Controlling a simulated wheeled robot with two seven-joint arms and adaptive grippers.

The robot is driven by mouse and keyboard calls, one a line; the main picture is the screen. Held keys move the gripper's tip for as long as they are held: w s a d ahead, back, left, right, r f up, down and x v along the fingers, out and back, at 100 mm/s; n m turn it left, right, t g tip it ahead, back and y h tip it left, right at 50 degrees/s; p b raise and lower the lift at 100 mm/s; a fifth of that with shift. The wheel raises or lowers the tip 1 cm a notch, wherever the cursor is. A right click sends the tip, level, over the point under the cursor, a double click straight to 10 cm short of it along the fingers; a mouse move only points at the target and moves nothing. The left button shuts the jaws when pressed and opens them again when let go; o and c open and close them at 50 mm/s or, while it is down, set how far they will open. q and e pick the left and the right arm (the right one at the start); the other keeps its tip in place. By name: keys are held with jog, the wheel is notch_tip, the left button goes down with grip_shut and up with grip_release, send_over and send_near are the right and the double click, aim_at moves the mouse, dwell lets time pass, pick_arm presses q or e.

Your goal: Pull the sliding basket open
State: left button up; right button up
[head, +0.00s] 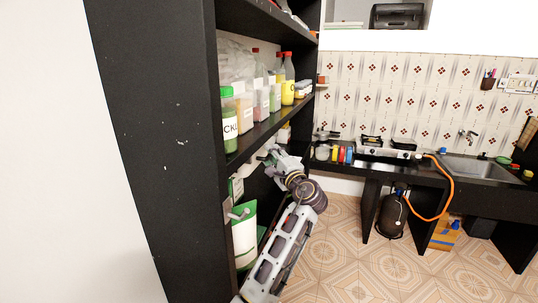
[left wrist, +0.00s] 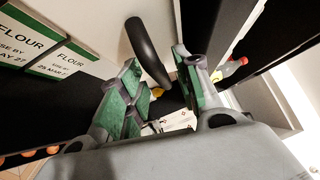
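A dark curved handle (left wrist: 148,48) shows in the left wrist view, in front of a pale panel. I take it to be the sliding basket's handle, but the basket body is not clearly visible. My left gripper (left wrist: 156,62) has its green-padded fingers apart, one on each side of the handle's lower part; I cannot tell whether they touch it. In the head view my left gripper (head: 277,160) reaches into the black shelf unit below the bottle shelf, and its arm hides much of that space. My right gripper is not in view.
The black shelf unit (head: 165,130) has a tall side panel. Bottles, including a green-capped jar (head: 229,125), stand on the shelf above my left gripper. Flour boxes (left wrist: 65,65) sit left of the fingers. Tiled floor (head: 350,250) lies open right of the arm, before the counter.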

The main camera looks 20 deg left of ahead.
pick_arm(q)
jog(key=shift+d+r, duration=0.15)
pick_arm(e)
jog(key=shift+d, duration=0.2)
pick_arm(q)
grip_shut()
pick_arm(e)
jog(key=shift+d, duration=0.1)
